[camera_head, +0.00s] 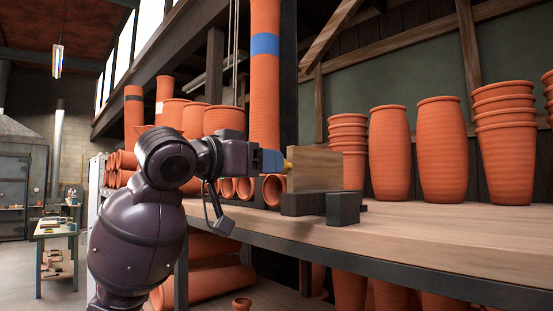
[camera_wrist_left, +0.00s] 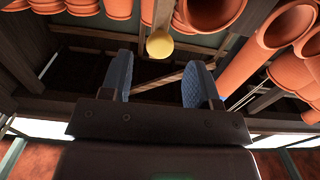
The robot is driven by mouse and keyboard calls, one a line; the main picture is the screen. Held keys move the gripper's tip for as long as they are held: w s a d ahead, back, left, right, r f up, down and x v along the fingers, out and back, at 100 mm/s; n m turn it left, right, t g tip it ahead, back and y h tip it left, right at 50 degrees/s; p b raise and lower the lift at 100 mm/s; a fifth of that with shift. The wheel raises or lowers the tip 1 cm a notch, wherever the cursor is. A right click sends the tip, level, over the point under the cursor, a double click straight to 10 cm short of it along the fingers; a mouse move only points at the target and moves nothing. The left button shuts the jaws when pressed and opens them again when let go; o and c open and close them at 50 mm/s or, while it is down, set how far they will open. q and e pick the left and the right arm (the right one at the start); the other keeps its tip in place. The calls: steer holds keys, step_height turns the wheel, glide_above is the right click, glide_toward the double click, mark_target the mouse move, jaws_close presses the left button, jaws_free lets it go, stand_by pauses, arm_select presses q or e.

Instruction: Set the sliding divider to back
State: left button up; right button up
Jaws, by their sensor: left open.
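The sliding divider (camera_head: 315,168) is an upright wooden board on the shelf, with dark grey blocks (camera_head: 342,208) at its foot. A yellow round knob (camera_head: 288,165) sticks out from its left edge. My left gripper (camera_head: 272,162) has blue fingers and is level with the knob, close to its left. In the left wrist view the fingers (camera_wrist_left: 161,64) are open and empty, and the yellow knob (camera_wrist_left: 159,44) shows just beyond the tips, between them. I cannot tell whether they touch it. My right gripper is not in view.
The wooden shelf (camera_head: 440,235) holds tall terracotta pots (camera_head: 441,150) and stacked pots (camera_head: 505,140) right of the divider. Tall orange pipes (camera_head: 265,100) stand behind my left gripper. More pots lie below the shelf. The shelf front is clear.

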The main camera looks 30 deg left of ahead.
arm_select(q)
steer(key=shift+p+x, duration=0.35)
steer(key=shift+x, duration=1.55)
jaws_close()
